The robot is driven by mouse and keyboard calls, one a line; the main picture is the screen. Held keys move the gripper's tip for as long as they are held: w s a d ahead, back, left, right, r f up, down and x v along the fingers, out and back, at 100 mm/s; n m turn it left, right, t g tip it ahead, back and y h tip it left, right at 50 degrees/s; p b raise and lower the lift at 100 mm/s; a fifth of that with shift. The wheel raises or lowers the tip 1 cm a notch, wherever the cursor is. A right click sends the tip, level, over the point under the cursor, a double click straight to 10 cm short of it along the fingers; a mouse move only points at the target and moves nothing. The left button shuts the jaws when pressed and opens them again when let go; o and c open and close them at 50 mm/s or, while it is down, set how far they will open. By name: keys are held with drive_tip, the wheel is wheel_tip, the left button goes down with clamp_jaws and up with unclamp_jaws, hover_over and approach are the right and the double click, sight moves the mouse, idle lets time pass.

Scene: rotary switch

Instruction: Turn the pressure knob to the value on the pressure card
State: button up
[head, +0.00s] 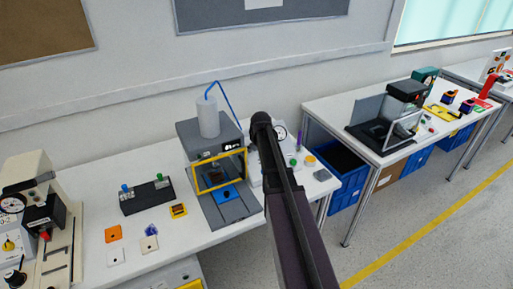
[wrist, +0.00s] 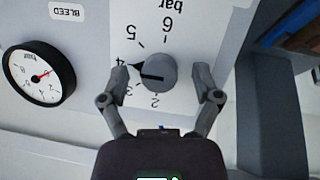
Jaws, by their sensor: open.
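The pressure knob (wrist: 160,66) is a round grey knob on a pale panel (wrist: 205,22), seen upside down in the wrist view. A black pointer at its left side points near the 4 on a scale marked in bar, with numbers from 2 to 6 visible. My gripper (wrist: 160,78) is open, with one finger on each side of the knob and a gap to it on both sides. In the head view my arm hides the knob and most of the panel. I cannot make out a readable pressure card in either view.
A round bar gauge (wrist: 38,75) with a red needle sits beside the knob, near a BLEED label (wrist: 67,12). In the head view, a yellow-framed machine (head: 212,150) stands left of my arm. A blue crate (head: 345,170) is to the right, below table height.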

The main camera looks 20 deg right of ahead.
clamp_jaws()
drive_tip(key=shift+m, duration=0.5)
drive_tip(key=m+y, duration=0.1)
drive_tip(key=m, duration=0.2)
drive_tip(key=m+y, duration=0.1)
drive_tip(key=m, duration=0.2)
drive_tip(key=shift+m+y, duration=0.3)
drive_tip(key=shift+m, duration=0.1)
idle(0.5)
